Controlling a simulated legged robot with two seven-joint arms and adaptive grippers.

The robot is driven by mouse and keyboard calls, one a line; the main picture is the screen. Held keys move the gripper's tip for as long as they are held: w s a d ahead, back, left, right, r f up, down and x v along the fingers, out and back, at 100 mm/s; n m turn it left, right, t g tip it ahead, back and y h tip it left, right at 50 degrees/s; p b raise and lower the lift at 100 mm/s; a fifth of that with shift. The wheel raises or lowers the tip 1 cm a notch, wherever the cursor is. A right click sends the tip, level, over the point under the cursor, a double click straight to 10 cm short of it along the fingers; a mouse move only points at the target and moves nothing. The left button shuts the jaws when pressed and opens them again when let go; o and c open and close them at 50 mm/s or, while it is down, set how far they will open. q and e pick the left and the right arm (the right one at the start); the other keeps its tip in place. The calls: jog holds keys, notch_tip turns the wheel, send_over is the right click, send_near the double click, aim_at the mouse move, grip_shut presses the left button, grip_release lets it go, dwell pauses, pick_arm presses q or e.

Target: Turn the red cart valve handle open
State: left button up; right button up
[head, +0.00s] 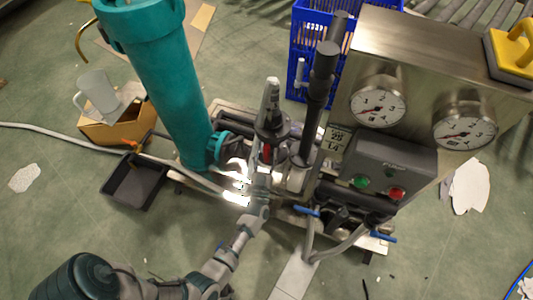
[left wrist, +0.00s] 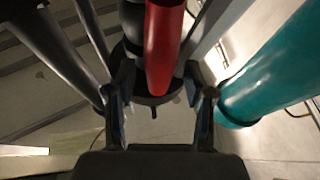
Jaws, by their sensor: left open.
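The red valve handle (head: 267,152) shows as a small red piece on the cart, below a grey upright fitting, in the head view. In the left wrist view the red handle (left wrist: 163,45) is a large red bar coming down from the top, with its lower end between my fingers. My left gripper (head: 262,176) reaches in from below and is at the handle. In the left wrist view its two fingers (left wrist: 159,90) are apart, one on each side of the handle, with gaps visible. Whether a finger touches it cannot be told. My right gripper is not in view.
A teal cylinder (head: 168,85) stands left of the handle and also shows close on the right of the left wrist view (left wrist: 262,80). A dark upright pipe (head: 314,105) and a steel gauge panel (head: 410,65) stand to the right. Blue-handled valves (head: 306,210) sit lower right.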

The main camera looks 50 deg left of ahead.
pick_arm(q)
jog(key=v, duration=1.2)
jog(key=shift+f, duration=0.1)
jog(key=shift+w, duration=0.1)
